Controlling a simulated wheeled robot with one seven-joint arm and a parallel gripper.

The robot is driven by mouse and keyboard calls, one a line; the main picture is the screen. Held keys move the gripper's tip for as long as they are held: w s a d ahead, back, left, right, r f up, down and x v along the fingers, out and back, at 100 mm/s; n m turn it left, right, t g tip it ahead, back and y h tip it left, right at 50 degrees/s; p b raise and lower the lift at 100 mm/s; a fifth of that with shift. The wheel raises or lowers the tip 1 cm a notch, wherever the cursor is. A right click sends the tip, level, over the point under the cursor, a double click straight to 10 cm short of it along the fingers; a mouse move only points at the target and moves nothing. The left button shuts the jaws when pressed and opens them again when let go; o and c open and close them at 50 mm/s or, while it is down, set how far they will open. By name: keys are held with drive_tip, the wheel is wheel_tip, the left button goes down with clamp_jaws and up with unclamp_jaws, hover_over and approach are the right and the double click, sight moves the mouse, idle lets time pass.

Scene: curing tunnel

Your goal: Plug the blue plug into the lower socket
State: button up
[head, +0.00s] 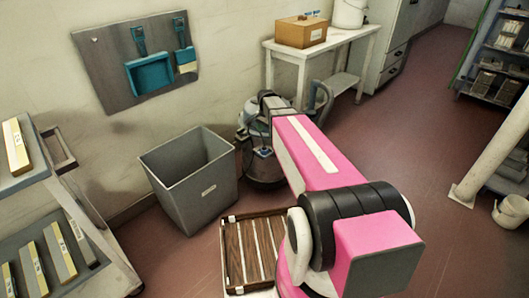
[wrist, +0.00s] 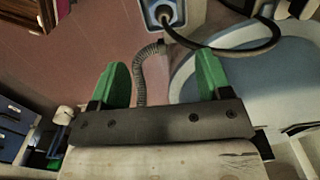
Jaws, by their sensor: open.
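In the wrist view, my gripper (wrist: 163,66) has two green fingers spread wide with nothing between them. Beyond the fingertips, at the top edge, is a pale housing with a blue part (wrist: 166,13), cut off by the frame. A black cable (wrist: 225,47) runs from it and curves right. I cannot tell whether the blue part is the plug or a socket. The fingers are apart from it. In the head view my pink arm hides the gripper, and I cannot make out a plug or the lower socket there.
A grey bin (head: 190,180) stands by the wall, with a dark vacuum-like machine (head: 262,165) beside it. A slatted wooden crate (head: 252,252) lies near my arm. A shelf cart (head: 75,225) is at left, a white table (head: 322,48) behind.

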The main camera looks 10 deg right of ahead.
hover_over(264, 148)
drive_tip(key=shift+d+f, duration=0.25)
drive_tip(key=shift+f, duration=1.2)
drive_tip(key=shift+d+f, duration=0.2)
drive_tip(key=shift+f, duration=1.2)
drive_tip(key=f, duration=0.5)
drive_tip(key=shift+a+f, duration=0.1)
drive_tip(key=shift+a, duration=0.3)
drive_tip(key=c, duration=1)
